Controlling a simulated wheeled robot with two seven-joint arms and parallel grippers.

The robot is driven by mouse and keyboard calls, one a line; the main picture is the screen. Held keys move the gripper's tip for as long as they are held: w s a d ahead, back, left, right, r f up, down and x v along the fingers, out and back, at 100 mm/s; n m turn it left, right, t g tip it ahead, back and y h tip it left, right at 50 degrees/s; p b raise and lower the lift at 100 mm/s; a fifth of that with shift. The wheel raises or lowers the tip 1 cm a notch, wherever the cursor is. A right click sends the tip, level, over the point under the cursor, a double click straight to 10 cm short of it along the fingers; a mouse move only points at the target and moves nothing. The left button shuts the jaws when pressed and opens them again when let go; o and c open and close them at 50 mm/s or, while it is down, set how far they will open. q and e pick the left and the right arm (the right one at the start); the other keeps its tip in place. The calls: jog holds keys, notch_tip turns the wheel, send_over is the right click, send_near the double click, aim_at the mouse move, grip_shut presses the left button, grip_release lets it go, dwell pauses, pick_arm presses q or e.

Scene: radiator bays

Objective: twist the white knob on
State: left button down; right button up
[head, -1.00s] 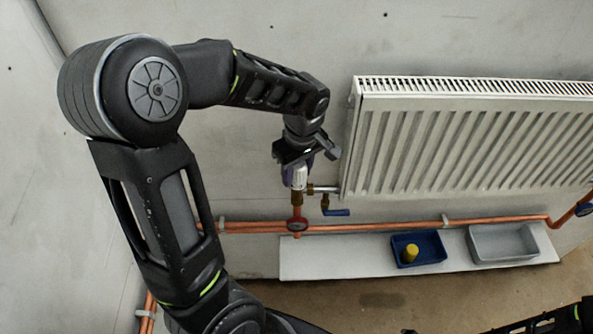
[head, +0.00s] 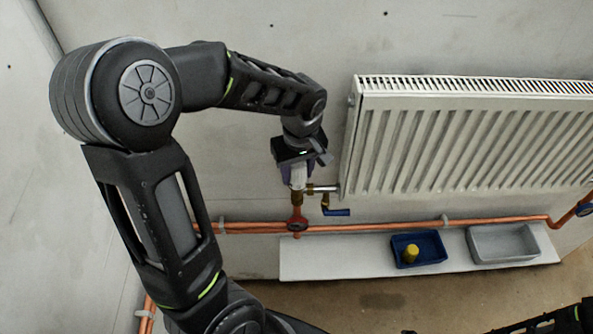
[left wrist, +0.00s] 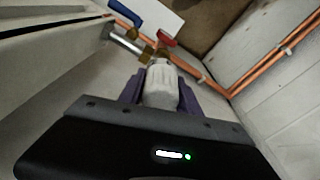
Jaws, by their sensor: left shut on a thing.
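The white knob (head: 298,177) sits upright on the brass valve (head: 297,198) at the left end of the radiator. It also shows in the left wrist view (left wrist: 161,84), ribbed, with its narrow end against the brass fitting (left wrist: 148,54). My left gripper (head: 297,178) comes down from above and is shut on the white knob, with a purple finger on each side of it in the left wrist view. Whether the knob is fully seated on the valve cannot be told. Part of my right arm shows at the bottom right; its gripper is not in view.
The radiator (head: 470,140) stands close to the right of my left gripper. A blue-handled valve (head: 336,212) and a red-handled valve (head: 297,225) sit just below. A shelf (head: 335,257) holds a blue tray (head: 420,262) with a yellow piece (head: 410,253), and a grey tray (head: 503,257).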

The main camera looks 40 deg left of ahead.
pick_arm(q)
jog(key=m, duration=0.5)
jog(key=shift+s+d+f+p, duration=0.1)
jog(key=shift+s+f+p, duration=0.05)
jog(key=shift+p, duration=0.2)
jog(key=m+h, duration=0.1)
jog(key=m, duration=0.3)
jog(key=shift+f+t+p, duration=0.1)
jog(key=shift+t+p, duration=0.2)
jog(key=c, duration=0.8)
grip_release()
jog(key=shift+w, duration=0.2)
jog(key=shift+o, duration=0.7)
jog(key=o, duration=0.7)
jog(key=shift+c, duration=0.2)
jog(key=shift+r, duration=0.3)
jog(key=shift+r+p, duration=3.05)
jog(key=shift+r, duration=0.85)
